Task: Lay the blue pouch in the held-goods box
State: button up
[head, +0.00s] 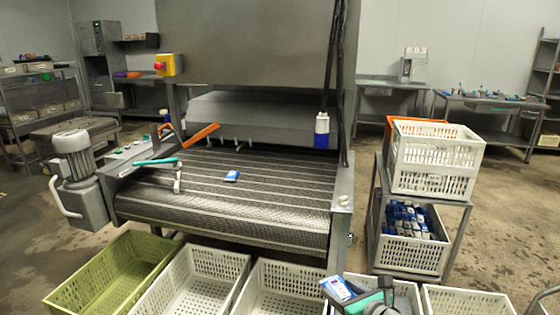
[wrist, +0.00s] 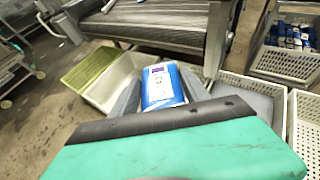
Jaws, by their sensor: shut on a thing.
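A blue-and-white pouch (head: 338,289) is held in my gripper (head: 352,296) at the bottom of the head view, above the row of crates. In the wrist view the pouch (wrist: 163,88) stands up between the two grey fingers of my gripper (wrist: 160,100), which are shut on it. Another small blue-and-white pouch (head: 231,175) lies on the conveyor belt. No box carries a readable held-goods label. An olive-green crate (head: 62,298) stands at the left end of the row, and it also shows in the wrist view (wrist: 88,68).
White crates (head: 203,252) stand along the conveyor's front, beside the green one. The slatted belt (head: 250,205) lies behind them. A rack at right bears stacked white crates (head: 435,180) and a lower crate of blue packs (head: 408,255). An orange-handled tool (head: 200,134) rests over the belt.

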aim_at(341, 289)
notch_tip(341, 289, up, 15)
jog(key=m+h+p, duration=0.1)
jog(key=p, duration=0.9)
jog(key=shift+w+r+t, duration=0.2)
jog(key=shift+w+t, duration=0.1)
jog(key=shift+w, duration=0.1)
jog(key=shift+f, duration=0.1)
